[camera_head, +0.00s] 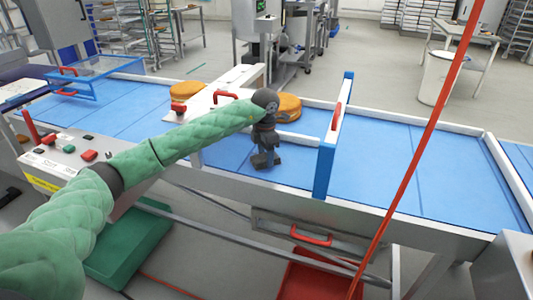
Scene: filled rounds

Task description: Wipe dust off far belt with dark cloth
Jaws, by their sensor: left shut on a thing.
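My left gripper (265,160) reaches in from the left on a green padded sleeve and points down over the middle of the blue belt (233,155). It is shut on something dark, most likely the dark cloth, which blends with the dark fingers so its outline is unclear. The fingertips are at or just above the belt surface; I cannot tell if they touch. Blue belt also runs on to the right (390,175) and left. I cannot make out dust on it, nor tell which stretch is the far belt. My right gripper is out of view.
An upright blue-framed panel (326,150) with a red handle crosses the belt right of the gripper. Orange-brown rounds (288,106) lie behind it. A white plate (195,103) with red handles is to its left. A red pole (425,150) slants across the right foreground.

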